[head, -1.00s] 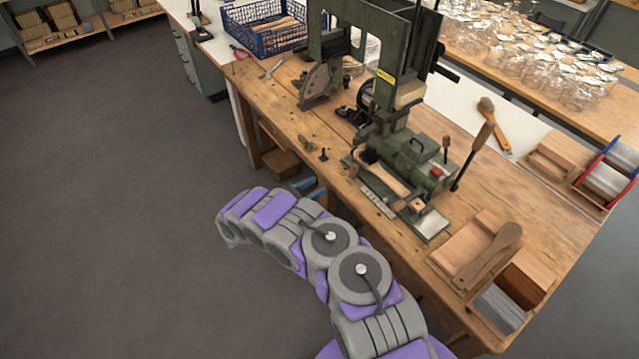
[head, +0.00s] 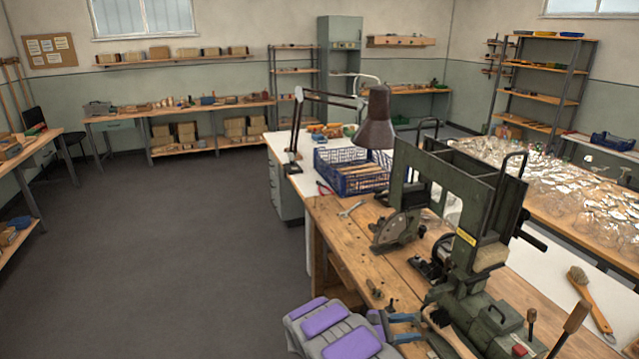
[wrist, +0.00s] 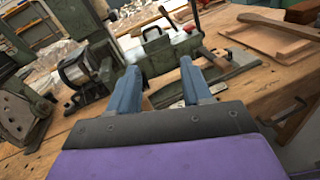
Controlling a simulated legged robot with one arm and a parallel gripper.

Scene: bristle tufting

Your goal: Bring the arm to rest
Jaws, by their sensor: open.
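My gripper (head: 412,327) is at the lower middle of the head view, at the near edge of the wooden bench (head: 335,225). Its two blue fingers also show in the wrist view (wrist: 159,72), spread apart with nothing held between them. They point toward the green tufting machine (head: 470,240), whose motor body (wrist: 160,50) stands beyond the fingertips. In the head view, a brush with dark bristles (head: 439,317) and a wooden body lies at the machine, close to the fingers. Whether they touch cannot be told. The rest of my arm is mostly cut off below.
A blue crate (head: 350,180) and a desk lamp (head: 375,125) stand behind the machine. A wooden-handled brush (head: 590,300) lies on the white surface at right. In the wrist view, a wooden tray (wrist: 270,38) sits at upper right. The floor (head: 180,260) left of the bench is clear.

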